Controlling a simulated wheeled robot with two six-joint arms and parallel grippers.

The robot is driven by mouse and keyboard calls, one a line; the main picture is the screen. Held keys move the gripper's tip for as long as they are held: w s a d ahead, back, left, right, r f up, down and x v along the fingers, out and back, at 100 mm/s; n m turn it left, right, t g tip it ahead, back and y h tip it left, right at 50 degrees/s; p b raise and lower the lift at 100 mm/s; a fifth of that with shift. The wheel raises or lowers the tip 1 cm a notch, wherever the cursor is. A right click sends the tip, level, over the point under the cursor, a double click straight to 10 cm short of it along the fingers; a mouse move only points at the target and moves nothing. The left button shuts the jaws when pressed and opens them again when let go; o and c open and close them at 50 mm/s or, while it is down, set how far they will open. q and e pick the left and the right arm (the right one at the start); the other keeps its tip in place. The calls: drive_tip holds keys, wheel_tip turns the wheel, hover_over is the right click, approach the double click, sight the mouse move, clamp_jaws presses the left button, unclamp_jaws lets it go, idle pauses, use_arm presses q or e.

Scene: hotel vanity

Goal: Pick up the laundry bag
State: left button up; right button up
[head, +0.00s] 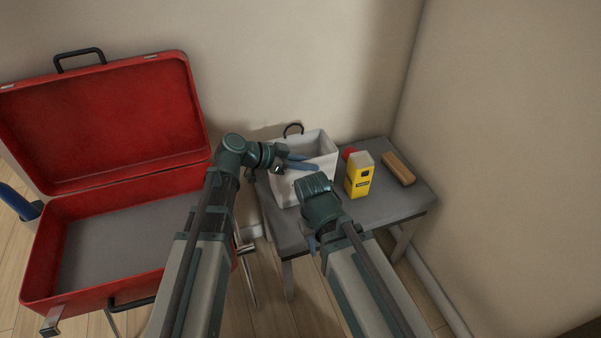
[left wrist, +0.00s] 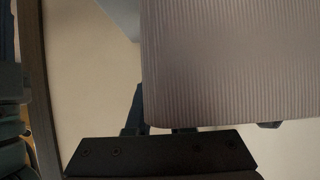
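The laundry bag appears to be the pale, open-topped, box-shaped bag (head: 318,143) with a dark loop handle at its back, upright on the small grey table. In the left wrist view a pale ribbed surface (left wrist: 230,60), probably the bag's, is very close and hides most of the fingers. My right arm's end is in front of the bag, covering part of it; its fingers cannot be made out.
A yellow box (head: 359,182), a red item (head: 348,153) and a brown block (head: 398,168) are on the grey table (head: 411,203) right of the bag. An open red suitcase (head: 50,240) is at the left. Walls stand behind and to the right.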

use_arm(q)
clamp_jaws()
idle(0.8)
drive_tip(key=shift+r, duration=0.1)
idle(0.4)
wheel_tip(320, 180, up, 10)
drive_tip(key=p, duration=1)
idle(0.4)
